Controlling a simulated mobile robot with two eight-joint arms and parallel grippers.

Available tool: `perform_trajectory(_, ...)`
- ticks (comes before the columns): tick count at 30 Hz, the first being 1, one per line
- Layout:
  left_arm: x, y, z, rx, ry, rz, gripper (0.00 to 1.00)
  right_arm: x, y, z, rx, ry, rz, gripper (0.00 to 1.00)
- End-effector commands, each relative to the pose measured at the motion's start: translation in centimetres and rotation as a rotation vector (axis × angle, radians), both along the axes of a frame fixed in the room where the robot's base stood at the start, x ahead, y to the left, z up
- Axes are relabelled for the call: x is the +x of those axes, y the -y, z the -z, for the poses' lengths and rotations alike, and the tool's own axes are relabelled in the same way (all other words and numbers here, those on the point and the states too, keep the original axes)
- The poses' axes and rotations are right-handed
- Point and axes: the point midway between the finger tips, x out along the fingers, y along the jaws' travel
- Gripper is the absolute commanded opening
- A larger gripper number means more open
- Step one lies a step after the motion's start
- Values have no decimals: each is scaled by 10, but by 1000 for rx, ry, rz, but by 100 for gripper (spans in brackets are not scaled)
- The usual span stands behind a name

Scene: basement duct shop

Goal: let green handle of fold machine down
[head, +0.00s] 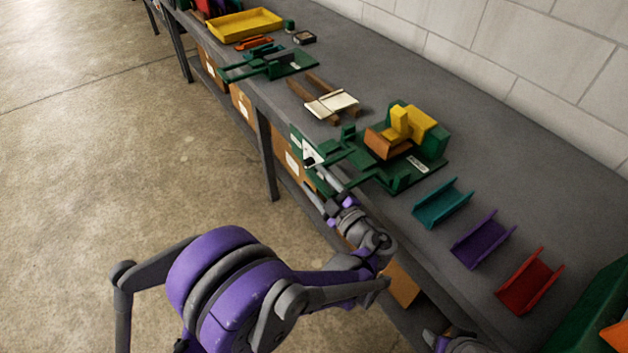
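The fold machine (430,152) is green and stands on the bench near its front edge. A yellow block (402,124) and a copper-coloured folded piece (383,143) sit on it. Its green handle (335,157) has arms that reach out past the bench's front edge, to a green bar with a white patch. My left gripper (314,164) is at this handle, its fingers pointing up and left toward the bar. The fingers are small and overlap the handle, so I cannot tell whether they grip it. Part of my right arm shows at the bottom edge; its fingers are not visible.
Teal (442,203), purple (483,238) and red (529,281) channels lie on the bench at right. A second green machine (282,64), a white-topped wooden piece (331,105) and a yellow tray (245,24) are farther back. Boxes stand below the bench. The floor at left is clear.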

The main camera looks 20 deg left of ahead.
Motion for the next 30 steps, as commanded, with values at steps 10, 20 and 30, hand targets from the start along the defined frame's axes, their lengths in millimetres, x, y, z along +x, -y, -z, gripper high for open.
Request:
perform_trajectory(10, 0, -2, -1, 0, 2, -4, 55, 0, 0, -1, 0, 0, 0, 55)
perform_trajectory(20, -5, 4, -2, 2, 3, -3, 55, 0, 0, 0, 0, 0, 0, 55)
perform_trajectory(30, -44, 56, -1, 0, 2, 0, 55, -1, 0, 5, 0, -2, 0, 55)
